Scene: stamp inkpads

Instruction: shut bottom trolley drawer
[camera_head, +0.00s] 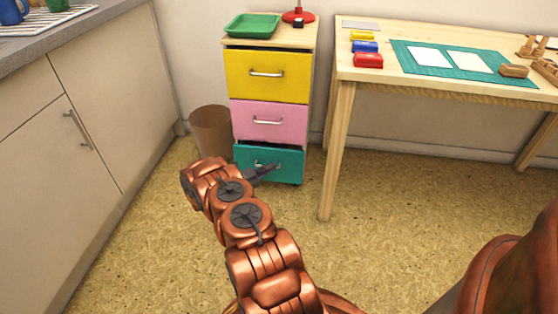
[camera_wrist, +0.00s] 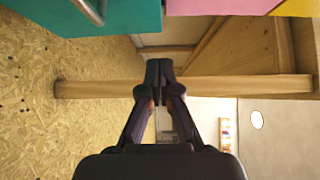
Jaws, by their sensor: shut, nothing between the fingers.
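The trolley's teal bottom drawer (camera_head: 288,164) stands out a little, with a dark gap above its front. In the wrist view the teal drawer (camera_wrist: 130,14) fills the top left and reaches further out than the pink drawer beside it. Its metal handle (camera_wrist: 88,10) shows there at the top edge. My gripper (camera_head: 272,168) is in front of the teal front in the head view and covers part of it and its handle. In the wrist view my gripper (camera_wrist: 159,65) has its fingers together and empty; no contact with the drawer shows.
The pink drawer (camera_head: 270,111) and yellow drawer (camera_head: 267,85) above look closed. A brown bin (camera_head: 210,130) stands left of the trolley. A wooden table (camera_head: 420,91) stands to the right, its near leg (camera_head: 334,160) close to the trolley. The floor (camera_head: 160,235) in front is clear.

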